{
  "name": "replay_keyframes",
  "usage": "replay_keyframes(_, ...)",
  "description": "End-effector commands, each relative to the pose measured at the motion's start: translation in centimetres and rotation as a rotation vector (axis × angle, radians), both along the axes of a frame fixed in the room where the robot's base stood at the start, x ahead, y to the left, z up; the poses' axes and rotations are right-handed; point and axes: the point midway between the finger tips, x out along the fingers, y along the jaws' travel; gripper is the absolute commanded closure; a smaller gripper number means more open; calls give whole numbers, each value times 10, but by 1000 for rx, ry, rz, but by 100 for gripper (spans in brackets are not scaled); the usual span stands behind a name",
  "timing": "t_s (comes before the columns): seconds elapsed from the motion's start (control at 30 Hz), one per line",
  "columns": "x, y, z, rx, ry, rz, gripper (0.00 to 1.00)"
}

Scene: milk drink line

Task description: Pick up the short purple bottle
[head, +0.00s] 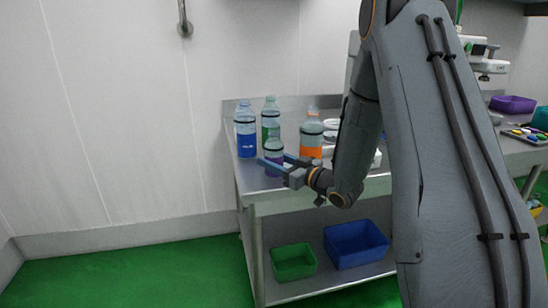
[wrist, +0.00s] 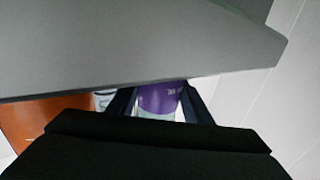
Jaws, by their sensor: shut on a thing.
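The short purple bottle (head: 274,148) stands upright near the left end of the steel table, with a dark cap and a purple label. Its lower part is partly hidden by my gripper in the head view. My gripper (head: 272,163) is shut on this bottle, one finger on each side. In the wrist view the purple label (wrist: 158,98) shows between the two dark fingers of my gripper (wrist: 160,105). I cannot tell whether the bottle's base touches the table.
A blue bottle (head: 246,140) stands left of it, a green bottle (head: 270,112) behind it and an orange bottle (head: 311,140) to the right. The steel table (head: 251,180) has a lower shelf with a green bin (head: 293,262) and a blue bin (head: 356,245). A wall is behind.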

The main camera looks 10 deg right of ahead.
Motion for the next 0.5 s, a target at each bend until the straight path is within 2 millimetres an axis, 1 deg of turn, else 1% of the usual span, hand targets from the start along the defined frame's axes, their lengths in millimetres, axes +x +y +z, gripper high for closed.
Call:
replay_keyframes(0.27, 0, 0, 2, -1, -1, 0, 76)
replay_keyframes(0.37, 0, 0, 6, 0, -1, 0, 76)
replay_keyframes(0.5, 0, 0, 20, 0, -4, 0, 76)
